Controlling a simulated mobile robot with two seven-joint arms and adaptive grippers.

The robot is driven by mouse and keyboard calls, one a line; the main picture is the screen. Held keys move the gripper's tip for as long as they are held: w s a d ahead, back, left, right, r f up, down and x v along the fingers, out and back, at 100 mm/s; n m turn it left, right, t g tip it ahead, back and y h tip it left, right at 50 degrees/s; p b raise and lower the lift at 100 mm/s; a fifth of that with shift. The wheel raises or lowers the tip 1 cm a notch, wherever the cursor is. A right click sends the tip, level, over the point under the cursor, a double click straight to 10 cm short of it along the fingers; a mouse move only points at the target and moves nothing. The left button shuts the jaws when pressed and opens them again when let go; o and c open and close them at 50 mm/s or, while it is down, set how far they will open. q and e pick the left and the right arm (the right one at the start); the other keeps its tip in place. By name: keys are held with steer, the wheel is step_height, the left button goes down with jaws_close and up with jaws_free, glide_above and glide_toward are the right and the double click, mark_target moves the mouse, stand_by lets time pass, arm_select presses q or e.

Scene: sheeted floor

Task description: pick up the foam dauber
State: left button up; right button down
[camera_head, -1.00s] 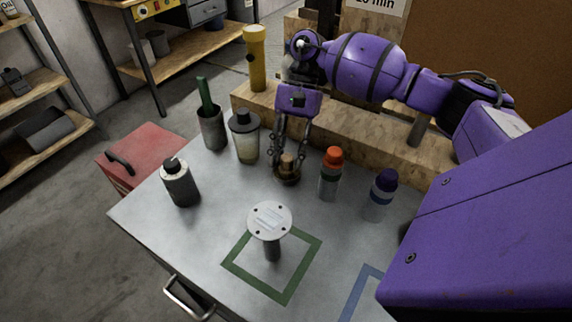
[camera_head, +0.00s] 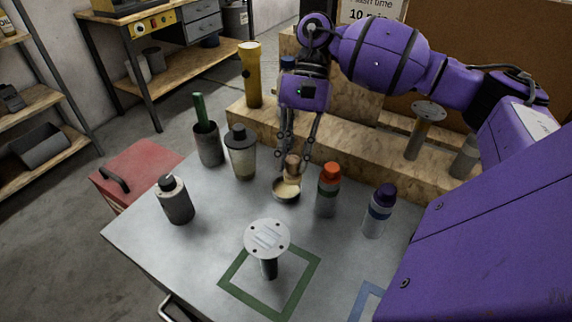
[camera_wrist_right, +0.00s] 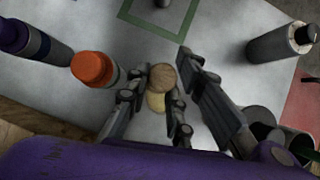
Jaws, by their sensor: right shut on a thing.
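The foam dauber (camera_head: 292,164) has a brown, rounded wooden-looking body. My right gripper (camera_head: 295,152) points down and is shut on the dauber, one finger on each side. My left gripper is not in view.
An orange-capped bottle (camera_head: 328,190) stands close right of the dish, a purple-capped bottle (camera_head: 378,211) beyond it. A dark-lidded shaker (camera_head: 241,153) stands to the left. A round-topped stand (camera_head: 267,240) is in front, by a green outlined square (camera_head: 310,270). A wooden ledge (camera_head: 350,150) runs behind.

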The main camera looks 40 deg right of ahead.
steer(key=s+a+r+p, duration=0.1)
steer(key=s+r, duration=0.4)
steer(key=s, duration=0.5)
steer(key=shift+a+r, duration=0.15)
steer(key=shift+a, duration=0.1)
steer(key=c, duration=2.2)
jaws_free()
steer(key=c, duration=0.3)
steer(key=shift+r, duration=0.1)
jaws_close()
